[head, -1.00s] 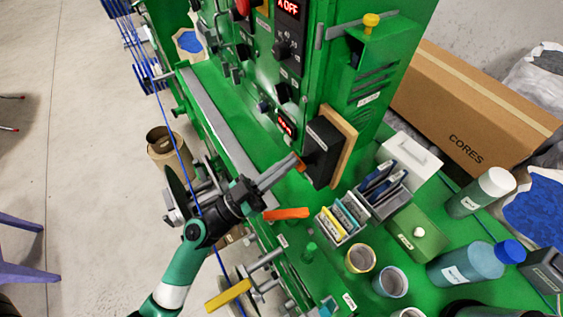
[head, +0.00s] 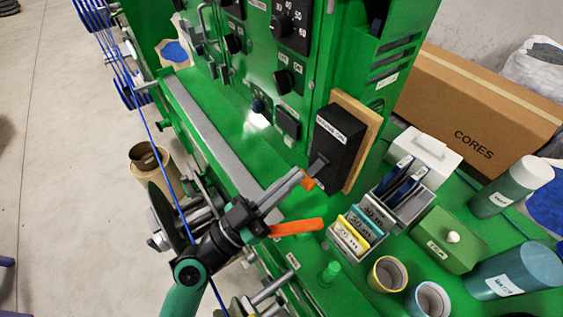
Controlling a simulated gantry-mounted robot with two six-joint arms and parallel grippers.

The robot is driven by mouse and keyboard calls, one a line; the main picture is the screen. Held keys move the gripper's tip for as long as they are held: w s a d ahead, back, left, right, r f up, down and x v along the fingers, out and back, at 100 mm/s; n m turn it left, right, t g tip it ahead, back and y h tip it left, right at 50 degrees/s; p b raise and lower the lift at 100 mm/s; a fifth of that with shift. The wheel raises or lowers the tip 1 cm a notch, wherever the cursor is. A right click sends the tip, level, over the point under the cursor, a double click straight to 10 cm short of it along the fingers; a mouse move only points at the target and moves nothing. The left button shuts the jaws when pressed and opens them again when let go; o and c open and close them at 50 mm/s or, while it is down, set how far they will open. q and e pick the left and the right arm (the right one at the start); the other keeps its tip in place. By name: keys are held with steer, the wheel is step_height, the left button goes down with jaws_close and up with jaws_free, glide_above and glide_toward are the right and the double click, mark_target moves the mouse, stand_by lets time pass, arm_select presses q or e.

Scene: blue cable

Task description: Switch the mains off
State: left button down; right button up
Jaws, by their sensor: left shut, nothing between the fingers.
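The mains switch is a black box (head: 338,140) with a small white label, mounted on a wooden board (head: 365,150) at the end of the green machine. A short grey lever (head: 319,164) sticks out low on its face, pointing down and left. My left gripper (head: 303,181) is shut and empty, its fingers pointing up and right at the lever. A small orange piece shows at the fingertips beside the lever. I cannot tell whether the fingers touch the lever. My right gripper is not in view.
An orange handle (head: 296,227) sticks out just below my left gripper. A grey bin of cards (head: 407,208), a green box (head: 447,240) and several pots and bottles crowd the green bench at right. A cardboard box (head: 480,115) stands behind.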

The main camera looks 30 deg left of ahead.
arm_select(q)
steer(key=b+v, duration=0.4)
steer(key=v, duration=0.7)
steer(key=shift+s, duration=0.3)
steer(key=shift+a, duration=0.15)
